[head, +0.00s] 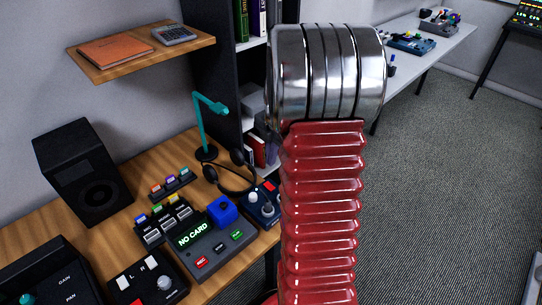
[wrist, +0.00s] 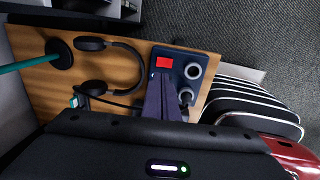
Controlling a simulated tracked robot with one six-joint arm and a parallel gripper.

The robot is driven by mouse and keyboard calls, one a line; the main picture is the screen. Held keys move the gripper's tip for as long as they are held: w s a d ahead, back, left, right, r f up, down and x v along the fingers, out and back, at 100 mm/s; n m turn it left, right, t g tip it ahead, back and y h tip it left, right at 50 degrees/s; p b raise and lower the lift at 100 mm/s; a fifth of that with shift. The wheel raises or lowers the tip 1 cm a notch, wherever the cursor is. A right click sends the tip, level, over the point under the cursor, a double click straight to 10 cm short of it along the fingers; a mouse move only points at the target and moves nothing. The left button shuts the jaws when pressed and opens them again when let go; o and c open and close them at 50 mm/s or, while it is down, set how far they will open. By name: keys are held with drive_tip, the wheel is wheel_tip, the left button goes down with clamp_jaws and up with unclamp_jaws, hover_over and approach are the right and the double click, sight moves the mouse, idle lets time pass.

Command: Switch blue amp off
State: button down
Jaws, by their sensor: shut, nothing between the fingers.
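The blue amp (head: 258,208) is a dark blue box with round knobs and a red switch, near the desk's right end in the head view. My arm hides part of its right side there. In the wrist view the blue amp (wrist: 205,60) shows its red switch (wrist: 164,62) at the upper left and two grey knobs at the right. My gripper (wrist: 165,77) is shut and empty, its tips over the amp close below the red switch in the picture. I cannot tell whether they touch it. My gripper does not show in the head view.
Black headphones (head: 230,172) lie beside the amp, near a teal lamp (head: 205,120). Left of the amp stand a card device (head: 215,250) reading "NO CARD", with a blue block (head: 222,210), a slider box (head: 165,222) and a black speaker (head: 80,168). The floor right of the desk is clear.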

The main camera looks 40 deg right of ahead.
sight(269, 183)
drive_tip(key=f, duration=0.3)
drive_tip(key=w+f, duration=0.1)
drive_tip(key=f, duration=0.7)
drive_tip(key=shift+w, duration=0.2)
drive_tip(key=shift+s+d, duration=0.1)
drive_tip(key=shift+d, duration=0.05)
